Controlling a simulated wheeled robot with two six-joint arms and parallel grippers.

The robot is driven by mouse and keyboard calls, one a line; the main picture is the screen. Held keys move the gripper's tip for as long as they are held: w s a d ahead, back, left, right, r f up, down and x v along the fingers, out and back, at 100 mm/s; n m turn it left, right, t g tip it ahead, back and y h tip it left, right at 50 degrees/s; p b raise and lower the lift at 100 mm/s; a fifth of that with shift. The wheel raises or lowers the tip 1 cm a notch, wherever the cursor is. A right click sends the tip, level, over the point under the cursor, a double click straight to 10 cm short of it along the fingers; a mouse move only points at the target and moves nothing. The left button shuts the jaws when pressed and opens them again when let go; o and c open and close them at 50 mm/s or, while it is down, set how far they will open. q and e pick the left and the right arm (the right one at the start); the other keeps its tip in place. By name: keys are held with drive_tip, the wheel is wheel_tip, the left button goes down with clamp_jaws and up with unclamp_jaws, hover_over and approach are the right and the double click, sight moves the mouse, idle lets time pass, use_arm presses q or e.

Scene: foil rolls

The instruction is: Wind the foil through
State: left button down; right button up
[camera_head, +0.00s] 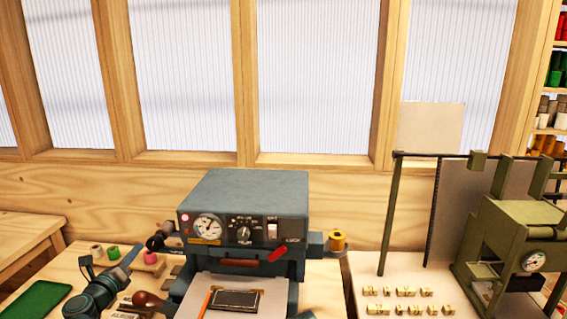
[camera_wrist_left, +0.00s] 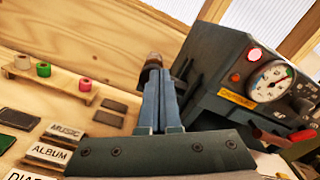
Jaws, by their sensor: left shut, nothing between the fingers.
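The grey-blue foil press (camera_head: 243,205) stands on the wooden bench with a gauge, a dial and a red lever on its front. A gold foil roll (camera_head: 338,238) sits on its right side. A dark winding knob (camera_head: 158,240) sticks out on its left side. My left gripper (camera_head: 131,256) is shut and empty, just left of this knob. In the left wrist view its fingers (camera_wrist_left: 160,85) lie together, and the brownish knob end (camera_wrist_left: 153,61) shows just beyond their tips. I cannot tell if they touch it. My right gripper is not in view.
Cream, green and pink foil rolls stand on a wooden rack (camera_wrist_left: 60,90). Labelled plates such as ALBUM (camera_wrist_left: 50,154) lie nearby. A green pad (camera_head: 35,298) lies at the left. An olive press (camera_head: 520,235) and small blocks (camera_head: 405,309) stand at the right.

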use_arm(q)
drive_tip(key=a, duration=0.1)
drive_tip(key=f+b, duration=0.1)
drive_tip(key=a, duration=0.1)
drive_tip(key=shift+s+a+f+b, duration=0.25)
drive_tip(key=shift+a+f+b, duration=0.1)
drive_tip(key=shift+b, duration=0.05)
drive_tip(key=w, duration=0.6)
drive_tip(key=shift+w+d, duration=0.25)
drive_tip(key=shift+w, duration=0.15)
drive_tip(key=shift+d+f, duration=0.2)
drive_tip(key=shift+f, duration=0.05)
idle(0.4)
